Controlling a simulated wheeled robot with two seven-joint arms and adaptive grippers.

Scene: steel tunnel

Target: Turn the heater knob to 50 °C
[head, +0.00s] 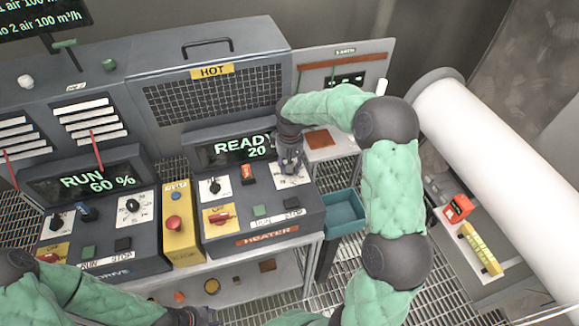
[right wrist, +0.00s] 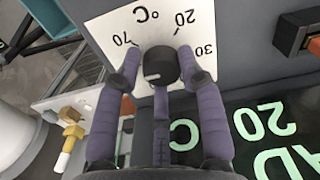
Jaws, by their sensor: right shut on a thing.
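The heater panel (head: 262,222) carries a display (head: 235,148) reading READY 20. Its temperature knob (right wrist: 160,66) is a small black knob on a white dial plate (right wrist: 100,28), with 70, 20, 30 and °C readable, upside down, in the right wrist view. A pale mark shows on the knob, but its exact setting is unclear. My right gripper (head: 290,168) is over this dial in the head view and hides the knob there. In the right wrist view its fingers (right wrist: 160,72) are shut on the knob, one each side. My left gripper (head: 196,317) is partly cut off at the bottom edge.
The heater panel also has a black selector (head: 214,187), a red switch (head: 220,217) and a green button (head: 262,210). A yellow box with a red stop button (head: 174,223) and the drive panel (head: 105,262) stand left. A teal bin (head: 345,212) stands right.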

